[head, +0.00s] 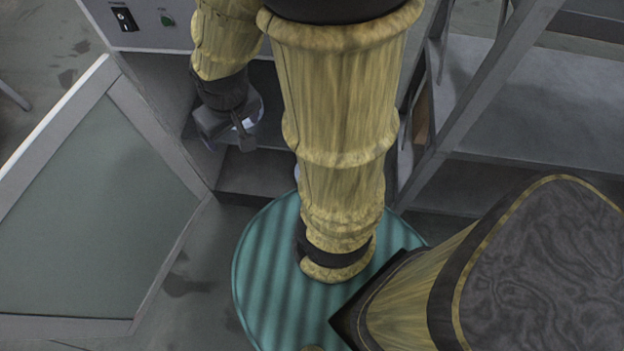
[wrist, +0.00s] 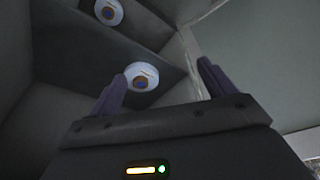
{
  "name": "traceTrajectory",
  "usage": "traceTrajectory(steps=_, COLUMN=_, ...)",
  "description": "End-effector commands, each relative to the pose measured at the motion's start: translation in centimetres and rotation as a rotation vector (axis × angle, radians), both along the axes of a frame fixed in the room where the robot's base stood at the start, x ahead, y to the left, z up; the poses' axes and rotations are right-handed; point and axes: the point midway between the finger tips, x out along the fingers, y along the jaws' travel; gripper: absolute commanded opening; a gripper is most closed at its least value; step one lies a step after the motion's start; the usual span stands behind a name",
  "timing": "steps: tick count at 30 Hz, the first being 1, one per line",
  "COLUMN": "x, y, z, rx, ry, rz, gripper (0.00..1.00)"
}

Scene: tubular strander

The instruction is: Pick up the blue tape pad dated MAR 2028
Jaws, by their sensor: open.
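The nearer pad (wrist: 141,77) lies on a grey shelf, just beyond my left fingertip and partly between the fingers' lines. The farther pad (wrist: 109,12) is at the top edge. No date can be read on either, so I cannot tell which is MAR 2028. My gripper (wrist: 165,80) is open with nothing between its fingers. In the head view my gripper (head: 229,135) hangs at the dark shelf opening, with a pale rounded surface (head: 253,108) partly hidden behind it.
A grey cabinet with a power switch (head: 124,19) stands above the shelf opening. A framed grey-green panel (head: 85,205) is at left, and it fills the right of the wrist view (wrist: 265,60). Grey metal shelving (head: 545,100) stands at right. Shelf walls lie close around my fingers.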

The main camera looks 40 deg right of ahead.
Motion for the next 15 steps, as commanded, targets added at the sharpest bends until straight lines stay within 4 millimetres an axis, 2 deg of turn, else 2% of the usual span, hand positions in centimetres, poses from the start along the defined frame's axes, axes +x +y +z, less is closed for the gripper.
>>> traceTrajectory(steps=1, x=0.0, y=0.0, z=-2.8, rx=0.0, ry=0.0, rz=0.0, gripper=0.83)
traceTrajectory(steps=15, x=0.1, y=0.0, z=-15.3, rx=-0.003, ry=0.008, rz=0.008, gripper=0.83)
